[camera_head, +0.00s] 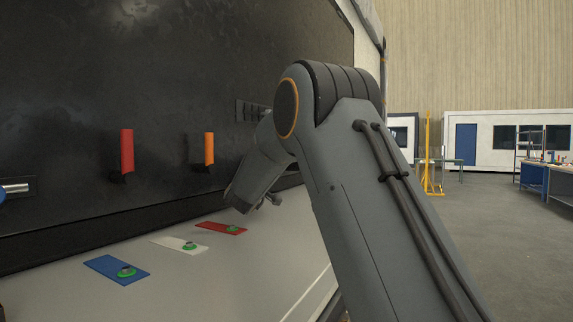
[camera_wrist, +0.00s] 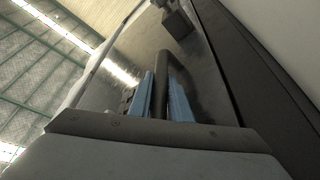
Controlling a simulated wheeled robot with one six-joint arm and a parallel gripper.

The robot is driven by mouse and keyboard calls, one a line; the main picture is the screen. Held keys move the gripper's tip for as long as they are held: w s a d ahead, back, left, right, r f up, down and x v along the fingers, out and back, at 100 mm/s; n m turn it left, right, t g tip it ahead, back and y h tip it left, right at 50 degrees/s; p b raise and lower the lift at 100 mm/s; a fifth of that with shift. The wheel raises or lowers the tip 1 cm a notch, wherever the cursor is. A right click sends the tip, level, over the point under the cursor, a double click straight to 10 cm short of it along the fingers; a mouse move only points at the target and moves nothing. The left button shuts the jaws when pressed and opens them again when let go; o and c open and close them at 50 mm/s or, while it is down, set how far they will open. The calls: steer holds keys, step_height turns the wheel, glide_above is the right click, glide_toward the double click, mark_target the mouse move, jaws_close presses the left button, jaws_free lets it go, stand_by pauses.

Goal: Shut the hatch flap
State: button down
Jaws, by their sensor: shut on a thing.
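In the wrist view, my gripper (camera_wrist: 161,97) has its two blue fingers on either side of a dark bar handle (camera_wrist: 161,70), shut on it. The bar runs up the picture towards a dark block (camera_wrist: 178,24), beside a dark, shiny panel (camera_wrist: 205,75). In the head view, my arm reaches in front of a large black panel (camera_head: 70,80), and its links hide much of the gripper and the handle. I cannot tell from these views which panel is the hatch flap or how far open it stands.
A red handle (camera_head: 127,150) and an orange handle (camera_head: 209,149) stick out from the black panel. Blue (camera_head: 103,267), white (camera_head: 170,242) and red (camera_head: 212,226) plates with green round parts lie on the pale ledge (camera_head: 225,280). Open floor (camera_head: 450,240) lies right.

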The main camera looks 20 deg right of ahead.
steer(key=shift+w+a+r, duration=0.1)
steer(key=shift+w+a, duration=0.25)
steer(key=shift+a, duration=0.25)
steer(key=c, duration=1.6)
jaws_free()
steer(key=shift+a+f, duration=0.15)
steer(key=shift+f, duration=0.05)
steer(key=shift+c, duration=0.2)
steer(key=b+v, duration=0.1)
steer(key=v, duration=0.5)
steer(key=shift+s, duration=0.2)
steer(key=shift+s+f, duration=0.1)
steer(key=shift+s, duration=0.5)
steer(key=shift+a, duration=0.1)
